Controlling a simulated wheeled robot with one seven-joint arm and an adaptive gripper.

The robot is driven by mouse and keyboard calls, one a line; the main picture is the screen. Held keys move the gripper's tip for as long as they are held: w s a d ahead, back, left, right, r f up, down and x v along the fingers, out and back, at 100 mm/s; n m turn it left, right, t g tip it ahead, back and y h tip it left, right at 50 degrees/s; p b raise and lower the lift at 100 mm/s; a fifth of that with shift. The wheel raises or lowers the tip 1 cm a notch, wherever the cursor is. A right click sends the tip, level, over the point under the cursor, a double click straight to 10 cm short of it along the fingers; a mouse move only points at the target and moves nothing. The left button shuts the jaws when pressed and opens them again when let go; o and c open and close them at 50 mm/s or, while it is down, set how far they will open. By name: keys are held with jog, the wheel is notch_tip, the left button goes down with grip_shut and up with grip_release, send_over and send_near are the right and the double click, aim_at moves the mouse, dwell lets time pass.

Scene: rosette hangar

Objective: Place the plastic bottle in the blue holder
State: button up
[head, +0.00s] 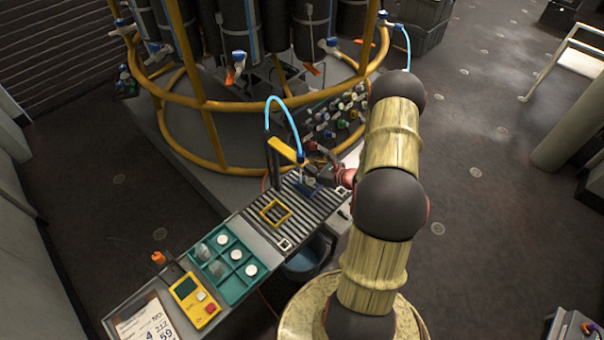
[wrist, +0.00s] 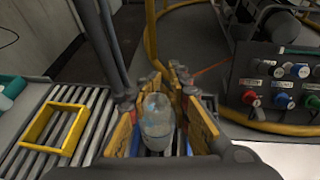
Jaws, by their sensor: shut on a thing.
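The clear plastic bottle (wrist: 157,125) stands roughly upright between the yellow finger pads of my gripper (wrist: 160,118) in the wrist view, with pale liquid in its lower part. My gripper is shut on it. In the head view my gripper (head: 322,172) is at the far end of the roller bench. The blue holder (head: 309,188) shows there as a small blue patch below the gripper. In the wrist view blue parts (wrist: 135,141) show on both sides of the bottle. The bottle's base is partly hidden, so I cannot tell whether it rests in the holder.
A yellow square frame (head: 275,213) lies on the rollers. A teal tray (head: 225,268) with several round items and a yellow device (head: 193,300) are nearer. A yellow-railed rig (head: 205,110) stands behind.

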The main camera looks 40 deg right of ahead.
jog(key=shift+w+f, duration=0.2)
jog(key=shift+f, duration=0.15)
jog(key=shift+w+d+f+b, duration=0.1)
jog(key=shift+w+f+b, duration=0.1)
jog(key=shift+f+b, duration=1.05)
jog(key=shift+f+p, duration=0.3)
jog(key=shift+f, duration=0.15)
jog(key=o, duration=0.9)
jog(key=shift+c, duration=0.2)
jog(key=shift+r, duration=0.1)
jog(key=shift+s+d+r, duration=0.1)
jog(key=shift+s+r, duration=0.05)
jog(key=shift+s, duration=0.15)
jog(key=p+v, duration=0.3)
jog(key=v, duration=0.8)
jog(key=shift+s, duration=0.2)
